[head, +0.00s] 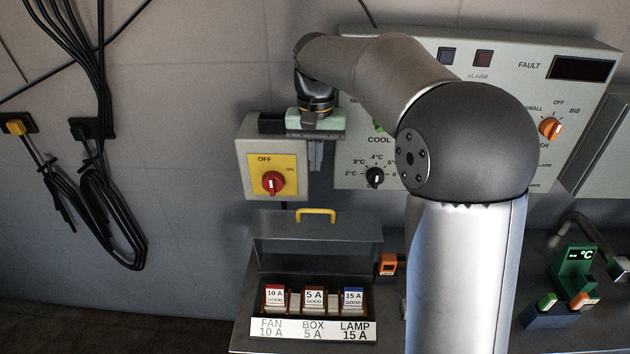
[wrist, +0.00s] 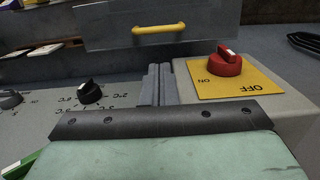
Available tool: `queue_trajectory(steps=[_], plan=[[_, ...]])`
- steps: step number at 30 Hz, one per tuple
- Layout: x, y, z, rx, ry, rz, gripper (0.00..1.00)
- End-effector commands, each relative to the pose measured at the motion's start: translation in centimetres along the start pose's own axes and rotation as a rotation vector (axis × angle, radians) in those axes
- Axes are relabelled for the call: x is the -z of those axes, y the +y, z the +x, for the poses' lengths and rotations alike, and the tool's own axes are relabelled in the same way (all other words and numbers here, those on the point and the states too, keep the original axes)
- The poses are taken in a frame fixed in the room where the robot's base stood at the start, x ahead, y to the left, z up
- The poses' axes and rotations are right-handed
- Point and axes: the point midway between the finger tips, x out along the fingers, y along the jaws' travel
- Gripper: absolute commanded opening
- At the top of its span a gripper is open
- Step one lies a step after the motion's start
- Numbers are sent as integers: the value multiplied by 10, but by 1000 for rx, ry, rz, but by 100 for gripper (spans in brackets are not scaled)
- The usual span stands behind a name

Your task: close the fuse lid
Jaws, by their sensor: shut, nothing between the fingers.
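The fuse lid (head: 318,243) is a grey panel standing open and upright at the back of the fuse box (head: 255,300). A yellow handle (head: 316,213) sits on the lid's top edge. The lid (wrist: 200,28) and handle (wrist: 158,29) also show at the top of the wrist view. Three fuses, 10 A (head: 275,297), 5 A (head: 314,299) and 15 A (head: 352,299), stand in the open box above the labels FAN, BOX and LAMP. My gripper (head: 316,168) is shut and empty, fingers down, above the handle and apart from it. Its fingers (wrist: 157,85) show in the wrist view.
A yellow switch plate with a red knob (head: 273,182) is just left of my gripper. The control panel with the COOL dial (head: 375,177) is to the right. An orange device (head: 388,264) stands right of the lid. Black cables (head: 105,215) hang at left.

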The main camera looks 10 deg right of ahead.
Motion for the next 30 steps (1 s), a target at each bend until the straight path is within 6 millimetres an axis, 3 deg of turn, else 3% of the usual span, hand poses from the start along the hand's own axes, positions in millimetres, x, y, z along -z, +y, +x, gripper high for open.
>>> queue_trajectory(steps=[16, 21, 30], plan=[[-1, 0, 85, 0, -1, -1, 0], [0, 0, 95, 0, 1, -1, 0], [0, 0, 96, 0, 2, -1, 0]])
